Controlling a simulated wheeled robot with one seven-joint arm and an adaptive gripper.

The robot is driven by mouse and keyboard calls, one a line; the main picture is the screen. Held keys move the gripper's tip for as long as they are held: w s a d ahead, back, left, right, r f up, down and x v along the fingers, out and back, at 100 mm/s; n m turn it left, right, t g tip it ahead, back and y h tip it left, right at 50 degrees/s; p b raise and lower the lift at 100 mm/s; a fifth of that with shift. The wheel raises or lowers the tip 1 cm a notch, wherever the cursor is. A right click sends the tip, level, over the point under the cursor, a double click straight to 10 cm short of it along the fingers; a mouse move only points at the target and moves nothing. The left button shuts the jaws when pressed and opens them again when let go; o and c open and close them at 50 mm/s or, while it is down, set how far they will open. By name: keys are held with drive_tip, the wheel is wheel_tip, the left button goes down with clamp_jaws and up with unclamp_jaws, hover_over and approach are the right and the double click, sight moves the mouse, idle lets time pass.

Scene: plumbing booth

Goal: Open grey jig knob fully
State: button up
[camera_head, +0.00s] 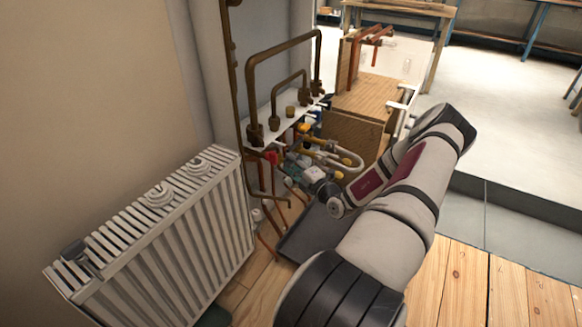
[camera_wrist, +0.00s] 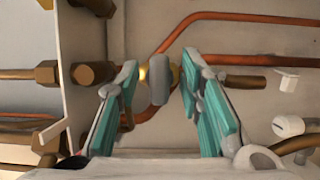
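The grey jig knob (camera_wrist: 160,85) shows in the middle of the wrist view, on a brass fitting in front of a pale panel. My gripper (camera_wrist: 161,66) has teal-padded fingers spread apart, one on each side of the knob. A gap shows between each finger and the knob, so the fingers do not appear to touch it. How far the knob lies beyond the fingertips is hard to tell. In the head view my gripper (camera_head: 297,170) is small and low among the pipes, and I cannot make out the grey knob there.
Copper pipes (camera_wrist: 245,20) run behind and beside the knob. A brass fitting (camera_wrist: 90,74) is left of my fingers, and a white knob (camera_wrist: 288,126) is at right. In the head view a white radiator (camera_head: 170,225) stands at left, and a dark tray (camera_head: 305,238) lies under the pipework.

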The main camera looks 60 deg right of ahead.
drive_tip(key=shift+w+d, duration=0.1)
drive_tip(key=shift+w, duration=0.3)
drive_tip(key=shift+c, duration=0.5)
clamp_jaws()
